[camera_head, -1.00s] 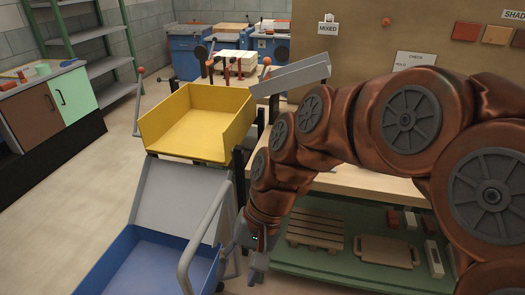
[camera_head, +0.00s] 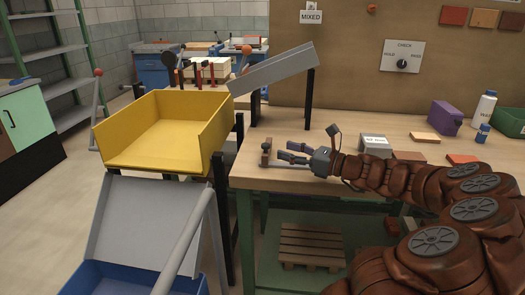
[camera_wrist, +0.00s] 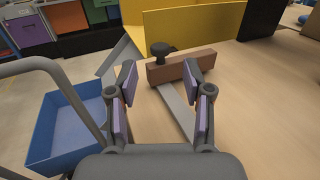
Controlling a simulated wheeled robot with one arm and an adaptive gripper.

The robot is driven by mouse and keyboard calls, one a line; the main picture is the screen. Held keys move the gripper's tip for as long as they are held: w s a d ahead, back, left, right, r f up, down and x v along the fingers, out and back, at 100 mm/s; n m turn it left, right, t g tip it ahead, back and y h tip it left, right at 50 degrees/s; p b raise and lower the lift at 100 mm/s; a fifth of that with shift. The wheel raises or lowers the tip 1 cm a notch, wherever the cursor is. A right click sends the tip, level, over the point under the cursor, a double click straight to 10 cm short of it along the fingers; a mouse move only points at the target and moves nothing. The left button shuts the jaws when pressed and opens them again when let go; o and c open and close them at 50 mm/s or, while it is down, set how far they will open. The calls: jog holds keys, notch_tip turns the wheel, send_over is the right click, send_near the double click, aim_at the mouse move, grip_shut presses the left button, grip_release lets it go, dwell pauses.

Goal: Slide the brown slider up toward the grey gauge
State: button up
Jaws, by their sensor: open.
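The brown slider (camera_wrist: 182,66) is a brown block with a dark round knob (camera_wrist: 160,48). It lies on the wooden table near its left edge, and shows small in the head view (camera_head: 266,153). A flat grey bar (camera_wrist: 175,105), perhaps the grey gauge, runs from the block back toward my gripper; its near part is hidden by a finger. My gripper (camera_wrist: 159,72) is open and empty, its two fingers with purple pads spread on either side. The block is just beyond the fingertips. In the head view my gripper (camera_head: 283,151) points left at the block. I cannot tell whether anything touches.
A yellow bin (camera_head: 165,135) stands just left of the table, with a sloping grey chute (camera_head: 275,70) behind. A blue bin (camera_head: 110,280) is lower left. A grey block (camera_head: 374,143), purple box (camera_head: 443,118) and white bottle (camera_head: 485,104) stand to the right.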

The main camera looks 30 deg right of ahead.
aim_at(269, 146)
jog(key=shift+x, duration=3.9)
jog(key=shift+c, duration=0.2)
grip_shut()
